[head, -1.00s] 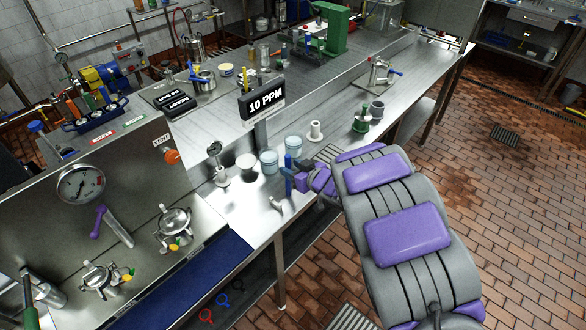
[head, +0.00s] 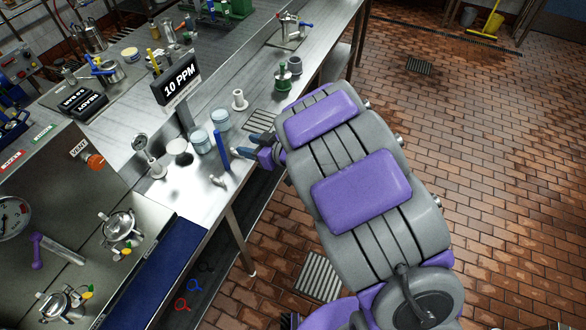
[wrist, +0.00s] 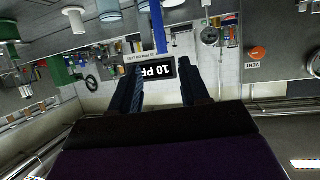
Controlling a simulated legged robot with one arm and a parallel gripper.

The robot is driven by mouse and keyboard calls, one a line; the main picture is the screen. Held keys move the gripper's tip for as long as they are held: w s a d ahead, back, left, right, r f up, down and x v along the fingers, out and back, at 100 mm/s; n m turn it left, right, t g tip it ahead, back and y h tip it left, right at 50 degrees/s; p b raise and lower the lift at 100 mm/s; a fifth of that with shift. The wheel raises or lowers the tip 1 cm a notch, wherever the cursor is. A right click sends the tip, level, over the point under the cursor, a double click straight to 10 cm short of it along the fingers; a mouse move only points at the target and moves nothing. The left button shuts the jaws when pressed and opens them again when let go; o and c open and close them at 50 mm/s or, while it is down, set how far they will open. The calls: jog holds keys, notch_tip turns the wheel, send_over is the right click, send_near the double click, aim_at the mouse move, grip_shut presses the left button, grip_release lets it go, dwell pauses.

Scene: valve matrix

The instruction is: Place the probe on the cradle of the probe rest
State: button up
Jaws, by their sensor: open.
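A slim blue upright stick, which looks like the probe (head: 221,149), stands near the front edge of the steel bench. My gripper (head: 246,144) is open just to its right, with its fingers pointing toward it. In the wrist view the blue stick (wrist: 158,25) shows beyond my open fingers (wrist: 160,72), in line with the space between them. Nothing is held between the fingers. A small silver piece (head: 217,180) lies below the stick at the bench edge; I cannot tell whether it belongs to the probe rest. The cradle is not clearly visible.
A "10 PPM" display (head: 177,82) stands on a post behind the stick. Two pale-blue-topped jars (head: 201,142) are close to its left and back. A blue mat (head: 155,270) lies at front left.

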jog(key=w+d+r+m+t+h, duration=0.2)
jog(key=d+h, duration=0.2)
jog(key=d, duration=0.3)
jog(key=w+d+r+m+t+h, duration=0.1)
jog(key=w+d+r+h, duration=0.2)
jog(key=d, duration=0.4)
jog(key=s+d+r+m+g+h, duration=0.1)
jog(key=s+d+r+m+h, duration=0.2)
jog(key=d, duration=0.5)
jog(key=s+d+r+m+g+h, duration=0.1)
jog(key=s+d+m+h, duration=0.15)
jog(key=s+d, duration=0.4)
jog(key=s+d+m+g+h, duration=0.2)
jog(key=s+d+m+g, duration=0.15)
jog(key=s, duration=0.95)
jog(key=s+a+g+y, duration=0.1)
jog(key=s+a+g, duration=0.1)
jog(key=s, duration=0.7)
jog(key=s+a+r+g+y, duration=0.1)
jog(key=s+a+g+y, duration=0.1)
jog(key=s, duration=0.8)
jog(key=shift+a+r+g, duration=0.15)
jog(key=shift+a+g, duration=0.4)
jog(key=shift+g, duration=0.7)
